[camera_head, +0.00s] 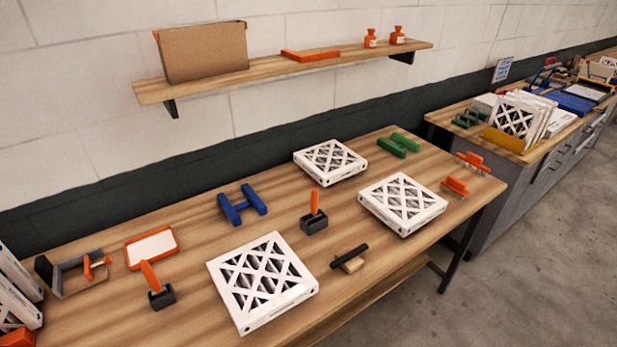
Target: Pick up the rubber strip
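A thin black strip (350,254), which looks like the rubber strip, lies near the front edge of the wooden table (190,235). It rests on or against a small tan block (352,265). It lies to the right of the front white filter (263,281) and in front of a dark holder with an orange handle (314,218). Neither of my grippers is in view.
White filters (402,203) (330,162) lie at the table's right and back. A blue H-shaped piece (242,204), green pieces (398,145), orange brushes (456,186) and an orange-rimmed tray (152,247) stand around. A shelf (290,69) hangs above. Bare wood surrounds the strip.

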